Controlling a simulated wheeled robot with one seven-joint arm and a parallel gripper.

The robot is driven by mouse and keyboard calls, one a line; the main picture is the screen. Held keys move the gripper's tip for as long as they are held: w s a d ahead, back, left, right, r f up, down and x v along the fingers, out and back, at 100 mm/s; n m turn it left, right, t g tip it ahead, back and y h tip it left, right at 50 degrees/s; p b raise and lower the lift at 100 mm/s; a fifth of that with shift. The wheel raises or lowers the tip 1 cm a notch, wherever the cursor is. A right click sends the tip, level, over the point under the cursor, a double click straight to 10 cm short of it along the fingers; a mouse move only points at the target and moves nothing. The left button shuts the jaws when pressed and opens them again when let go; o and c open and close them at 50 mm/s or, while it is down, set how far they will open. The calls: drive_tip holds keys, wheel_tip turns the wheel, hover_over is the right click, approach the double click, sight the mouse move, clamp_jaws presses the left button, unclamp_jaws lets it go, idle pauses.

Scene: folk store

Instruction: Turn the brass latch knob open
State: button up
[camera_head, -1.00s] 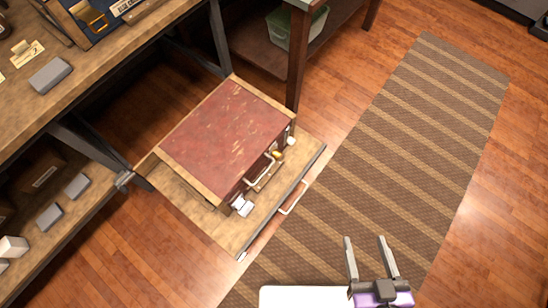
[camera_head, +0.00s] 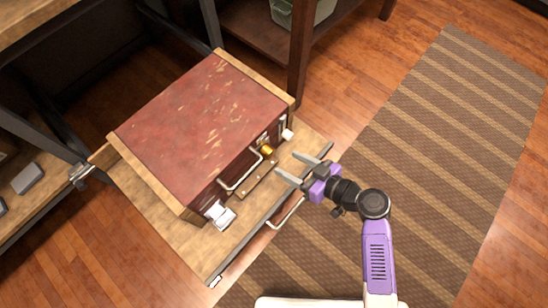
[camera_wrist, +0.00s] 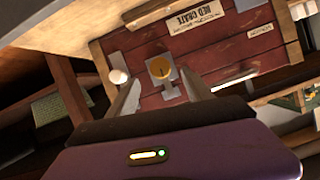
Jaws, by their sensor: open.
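The brass latch knob (camera_head: 267,150) is on the front face of a red wooden crate (camera_head: 205,125), near its right end. In the wrist view the knob (camera_wrist: 161,69) is round and gold on a grey plate, between and beyond my fingers. My gripper (camera_head: 291,167) is open and empty, in front of the crate's face and pointing toward the knob, apart from it. In the wrist view my gripper (camera_wrist: 160,100) has a finger on each side of the knob plate.
The crate stands on a pulled-out wooden shelf (camera_head: 235,255) with a pale handle (camera_head: 287,213) at its front edge. The crate has a pale bar handle (camera_head: 241,172) and white corner fittings. A striped rug (camera_head: 430,140) lies on the floor to the right.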

sight(272, 155)
drive_tip(key=b+x, duration=0.1)
drive_tip(key=x, duration=0.6)
drive_tip(key=shift+w+a, duration=0.1)
drive_tip(key=shift+a, duration=0.05)
clamp_jaws()
